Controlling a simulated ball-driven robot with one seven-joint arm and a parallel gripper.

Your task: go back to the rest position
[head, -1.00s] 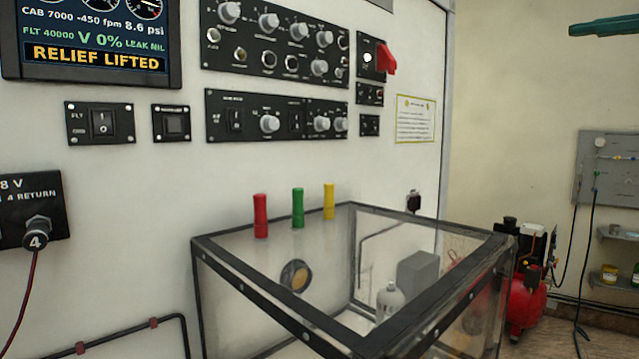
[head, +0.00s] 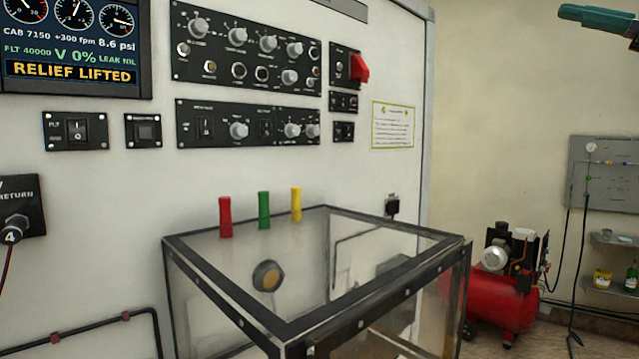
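A teal, finger-like end of my gripper (head: 598,17) juts in from the top right edge of the head view. It points left, high in front of the bare cream wall, with a dark part behind it cut off by the frame edge. Only this bit shows, so its opening and anything between its fingers cannot be made out. It touches nothing that I can see. The rest of my arm is out of view.
The white control panel (head: 385,60) fills the left, with switches, knobs and a screen (head: 75,40) reading RELIEF LIFTED. A clear black-framed box (head: 210,255) stands before it. A red compressor (head: 500,300) and shelves (head: 612,238) are at right.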

